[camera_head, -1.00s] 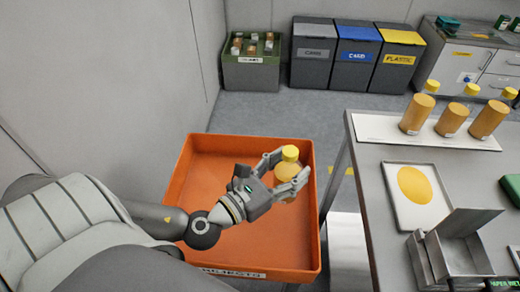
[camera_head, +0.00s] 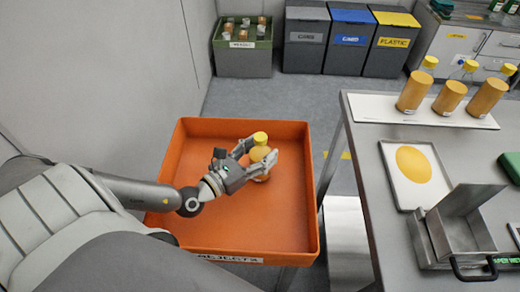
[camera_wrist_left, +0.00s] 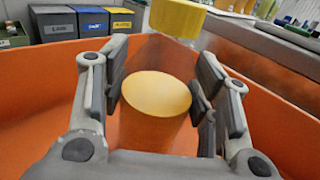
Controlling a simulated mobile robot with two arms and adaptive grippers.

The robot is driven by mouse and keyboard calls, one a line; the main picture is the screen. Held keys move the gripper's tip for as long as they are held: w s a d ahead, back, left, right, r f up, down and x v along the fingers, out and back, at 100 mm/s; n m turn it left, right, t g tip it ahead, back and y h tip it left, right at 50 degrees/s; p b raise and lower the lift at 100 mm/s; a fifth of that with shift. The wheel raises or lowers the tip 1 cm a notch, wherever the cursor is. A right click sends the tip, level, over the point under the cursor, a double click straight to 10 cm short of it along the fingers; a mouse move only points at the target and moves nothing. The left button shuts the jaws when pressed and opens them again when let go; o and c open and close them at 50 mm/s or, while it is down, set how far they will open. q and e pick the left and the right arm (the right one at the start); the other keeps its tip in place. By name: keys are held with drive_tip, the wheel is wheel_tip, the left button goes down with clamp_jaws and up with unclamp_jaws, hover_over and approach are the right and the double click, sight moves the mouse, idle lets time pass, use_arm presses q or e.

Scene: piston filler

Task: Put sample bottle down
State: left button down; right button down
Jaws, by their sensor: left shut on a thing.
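The sample bottle (camera_head: 260,155) has a yellow cap and orange-yellow contents. My left gripper (camera_head: 262,166) is shut on it, with a finger on each side of its body. The bottle is about upright, inside the outline of the orange tray (camera_head: 172,165), towards its far right part. In the left wrist view, the bottle (camera_wrist_left: 155,110) stands between the fingers of my left gripper (camera_wrist_left: 160,98), its yellow cap (camera_wrist_left: 178,18) at the top. Its base is hidden, so I cannot tell whether it touches the tray floor. My right gripper is not in view.
A metal table (camera_head: 365,200) stands right of the tray, with several filled bottles on a white strip (camera_head: 375,111). A hinged metal box (camera_head: 460,230) is near its front. A green crate (camera_head: 243,58) and bins stand at the back. The tray's near floor is clear.

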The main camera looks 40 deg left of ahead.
sight(251, 158)
use_arm(q)
drive_tip(key=shift+r, duration=0.1)
drive_tip(key=c, duration=0.5)
unclamp_jaws()
drive_tip(key=shift+f, duration=0.2)
drive_tip(key=shift+r, duration=0.1)
drive_tip(key=shift+s+r, duration=0.1)
drive_tip(key=shift+s, duration=0.05)
drive_tip(key=p+v, duration=0.1)
drive_tip(key=v, duration=0.6)
drive_tip(key=shift+s, duration=0.15)
